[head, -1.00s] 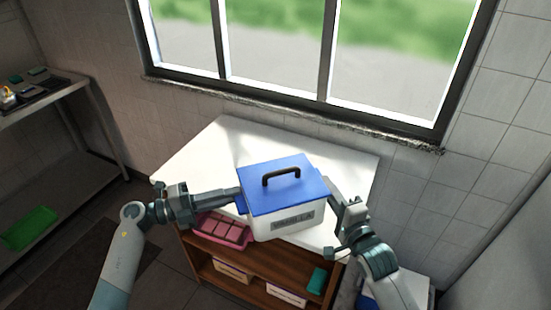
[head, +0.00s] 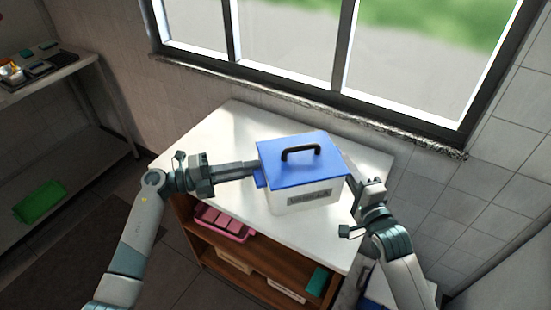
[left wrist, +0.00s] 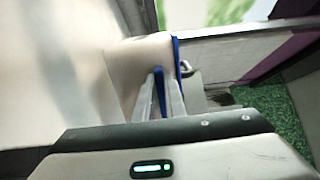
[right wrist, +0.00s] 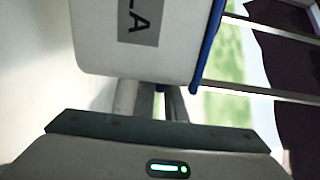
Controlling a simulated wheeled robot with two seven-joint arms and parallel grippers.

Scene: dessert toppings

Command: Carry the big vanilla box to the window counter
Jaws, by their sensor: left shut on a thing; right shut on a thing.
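The big vanilla box (head: 308,200) is white with a blue lid, a black handle and a grey label on its front. It is upright over the white top of the window counter (head: 215,145); I cannot tell whether its base touches. My left gripper (head: 256,170) is shut on the box's left side, at the blue lip. My right gripper (head: 350,178) is shut on its right side, partly hidden. The left wrist view shows the left fingers (left wrist: 168,95) against the box's blue edge. The right wrist view shows the right fingers (right wrist: 160,100) under the lid's edge.
The window (head: 350,60) and its stone sill (head: 300,105) lie behind the counter. Shelves below hold a pink container (head: 222,222) and a teal item (head: 317,281). A metal rack (head: 60,75) stands left. The counter top left of the box is clear.

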